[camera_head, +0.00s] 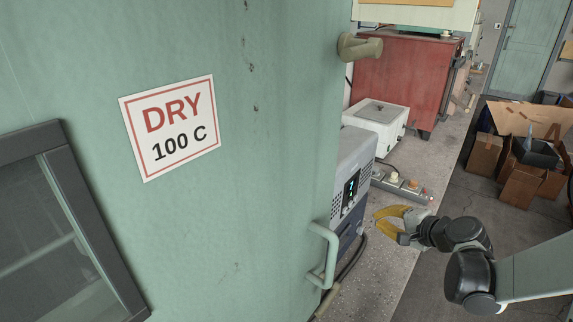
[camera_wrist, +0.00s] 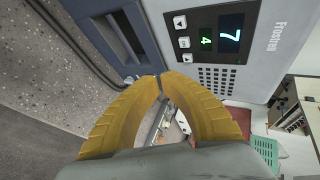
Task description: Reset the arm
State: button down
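My gripper (camera_head: 377,217) is at the end of my arm, in front of the grey instrument with the lit display (camera_head: 350,187) on the bench. In the wrist view its two yellow fingers (camera_wrist: 161,77) bow outward and their tips come together, with nothing held between them. The instrument's panel (camera_wrist: 215,40) fills the upper part of the wrist view, with the green digits 7 and 4 and several buttons. I cannot tell the exact distance between the fingertips and the instrument.
A green cabinet (camera_head: 255,120) with a handle (camera_head: 327,258) stands close on the left. A power strip (camera_head: 402,186), a white box (camera_head: 378,120) and a red oven (camera_head: 398,78) line the bench (camera_head: 385,270). Cardboard boxes (camera_head: 521,186) sit on the floor at right.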

jog(key=s+a+r+n+g+h, duration=0.1)
jog(key=s+a+r+n, duration=0.15)
jog(key=s, duration=0.45)
jog(key=s+a+r+n+g+h, duration=0.2)
jog(key=s+r+n, duration=0.2)
jog(key=s, duration=0.3)
jog(key=s+d+n+h, duration=0.2)
jog(key=s+n+h, duration=0.1)
jog(key=s, duration=1)
jog(key=shift+n, duration=0.85)
dwell(1.2)
